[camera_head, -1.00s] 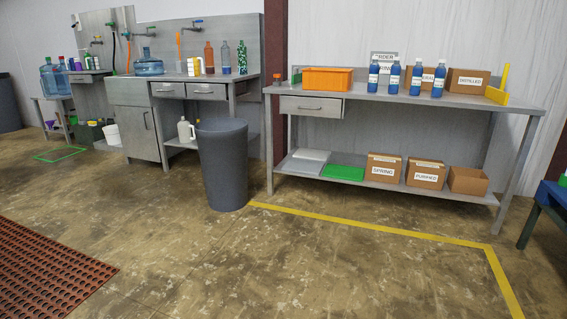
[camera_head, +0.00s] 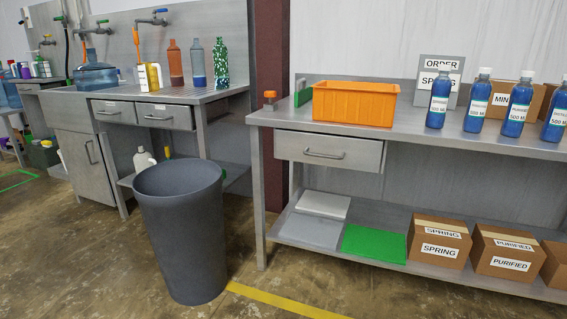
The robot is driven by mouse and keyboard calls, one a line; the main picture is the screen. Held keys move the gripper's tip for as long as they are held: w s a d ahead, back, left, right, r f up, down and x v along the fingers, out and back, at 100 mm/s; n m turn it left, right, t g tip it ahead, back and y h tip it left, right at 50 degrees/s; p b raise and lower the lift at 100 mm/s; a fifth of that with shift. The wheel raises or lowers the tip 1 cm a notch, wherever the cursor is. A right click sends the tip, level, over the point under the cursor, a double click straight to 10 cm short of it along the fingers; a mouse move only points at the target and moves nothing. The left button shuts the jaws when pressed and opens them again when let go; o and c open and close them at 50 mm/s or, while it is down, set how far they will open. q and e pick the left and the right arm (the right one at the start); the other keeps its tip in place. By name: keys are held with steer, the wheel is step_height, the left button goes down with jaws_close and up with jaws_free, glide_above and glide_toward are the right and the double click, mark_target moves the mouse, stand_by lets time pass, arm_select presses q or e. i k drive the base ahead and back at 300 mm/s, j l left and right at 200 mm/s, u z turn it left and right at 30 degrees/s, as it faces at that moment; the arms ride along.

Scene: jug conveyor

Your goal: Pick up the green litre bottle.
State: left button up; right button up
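A tall bottle with a green and white mottled look (camera_head: 221,63) stands upright at the right end of the sink counter, near the back wall. It is the rightmost of three tall bottles; a blue-grey one (camera_head: 196,62) stands close on its left, and an orange-brown one (camera_head: 175,62) further left. I cannot read a label on the green bottle. Neither of my grippers shows in this view.
A grey bin (camera_head: 182,235) stands on the floor before the sink counter (camera_head: 215,97). The steel bench (camera_head: 330,133) at right bears an orange crate (camera_head: 354,106) and blue bottles (camera_head: 439,100). A yellow line (camera_head: 285,303) marks the floor.

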mark_target(220, 51)
steer(key=i+z, duration=0.1)
steer(key=i, duration=0.7)
steer(key=i+j, duration=0.15)
steer(key=i, duration=0.6)
steer(key=i+j+z, duration=0.15)
steer(key=i, duration=0.65)
